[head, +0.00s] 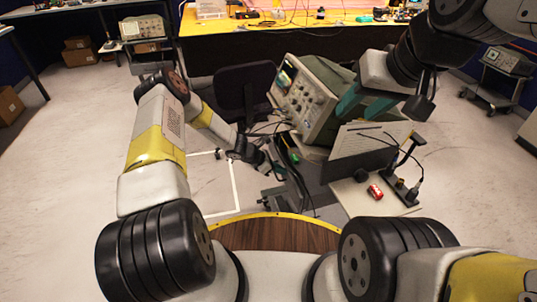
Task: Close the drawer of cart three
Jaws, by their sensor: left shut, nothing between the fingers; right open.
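A cart (348,190) stands right in front of me, with a large grey-green oscilloscope (312,100) tilted on top. Which part of it is the drawer, and how far it is out, I cannot tell; dark parts and cables crowd the cart's left side. My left gripper (268,163) is shut and empty, low beside the cart's left side; whether it touches the cart is unclear. My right gripper (420,106) is open and empty, above the cart's right side, to the right of the oscilloscope. No number shows on the cart.
A red can (375,191) and a small dark stand (400,186) sit on the cart's pale right surface. A dark chair (245,92) stands behind my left arm. A yellow-topped bench (270,40) spans the back. Another cart (500,75) stands far right.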

